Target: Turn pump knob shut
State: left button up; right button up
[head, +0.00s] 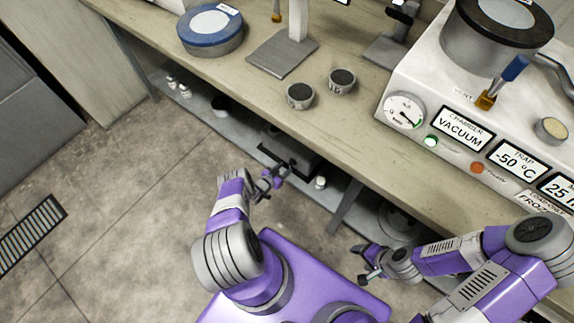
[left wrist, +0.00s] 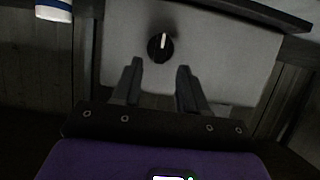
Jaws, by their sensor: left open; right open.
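The knob (left wrist: 160,47) is round and black with a white pointer line, which stands nearly upright in the left wrist view. It sits on a plain grey panel (left wrist: 115,35). My left gripper (left wrist: 158,76) is open, its two fingers spread to either side below the knob, with nothing seen between them. I cannot tell whether the fingertips touch the panel. In the head view my left gripper (head: 275,179) is in front of a dark box-shaped unit (head: 297,157) on the low shelf; the knob is not visible there. My right gripper (head: 368,264) is open and empty over the floor.
A small white bottle (head: 320,183) stands beside the dark unit on the low shelf. The bench (head: 200,72) above carries two dark-topped cups (head: 300,96), a blue-rimmed container (head: 210,30) and a white vacuum apparatus (head: 420,70). The floor to the left is clear.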

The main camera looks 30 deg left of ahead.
pick_arm(q)
jog(key=p+v, duration=0.1)
jog(key=v, duration=0.3)
dwell(0.5)
